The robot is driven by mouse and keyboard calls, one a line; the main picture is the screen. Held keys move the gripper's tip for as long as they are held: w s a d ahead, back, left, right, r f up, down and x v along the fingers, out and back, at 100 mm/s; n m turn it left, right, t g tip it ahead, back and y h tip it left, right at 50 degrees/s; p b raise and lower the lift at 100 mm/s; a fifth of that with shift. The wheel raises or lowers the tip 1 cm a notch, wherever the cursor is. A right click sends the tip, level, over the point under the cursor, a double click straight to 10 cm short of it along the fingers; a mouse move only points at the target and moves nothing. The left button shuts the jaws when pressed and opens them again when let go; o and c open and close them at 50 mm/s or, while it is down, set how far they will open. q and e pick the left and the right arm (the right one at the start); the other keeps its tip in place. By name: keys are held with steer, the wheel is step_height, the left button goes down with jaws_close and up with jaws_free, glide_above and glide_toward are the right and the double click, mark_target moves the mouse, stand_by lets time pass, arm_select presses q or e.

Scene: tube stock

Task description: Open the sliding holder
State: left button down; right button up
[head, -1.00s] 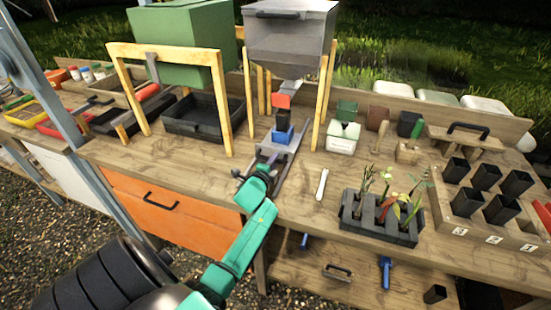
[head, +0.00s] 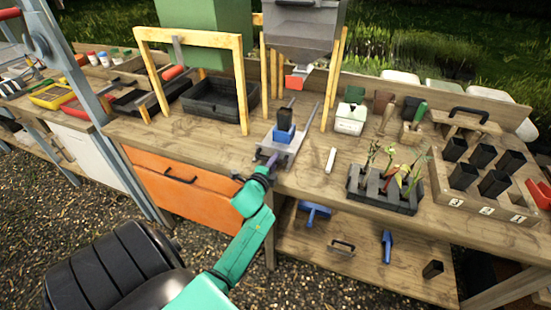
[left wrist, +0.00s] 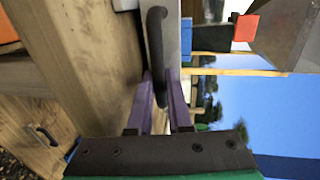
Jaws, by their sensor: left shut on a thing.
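The sliding holder (head: 293,150) is a grey metal slide on the bench, carrying a blue block (head: 284,134) with a dark pot in it. The block stands in front of the red spout (head: 297,81) under the grey hopper (head: 303,30), clear of it. My left gripper (head: 268,165) is at the holder's near end, over the bench's front edge. In the left wrist view its purple fingers (left wrist: 162,98) are shut on the black handle (left wrist: 157,45). My right gripper is not in view.
A white strip (head: 330,160) and a dark planter with plants (head: 384,188) lie right of the holder. Wooden posts (head: 241,85) flank it on the left. An orange drawer (head: 182,190) is below the bench edge. The bench left of the holder is clear.

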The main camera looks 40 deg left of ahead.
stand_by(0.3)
arm_select(q)
steer(key=c, duration=1.1)
jaws_free()
steer(key=shift+c, duration=0.2)
steer(key=shift+s, duration=0.15)
steer(key=b+v, duration=0.1)
steer(key=v, duration=1.3)
steer(key=shift+s+d, duration=0.15)
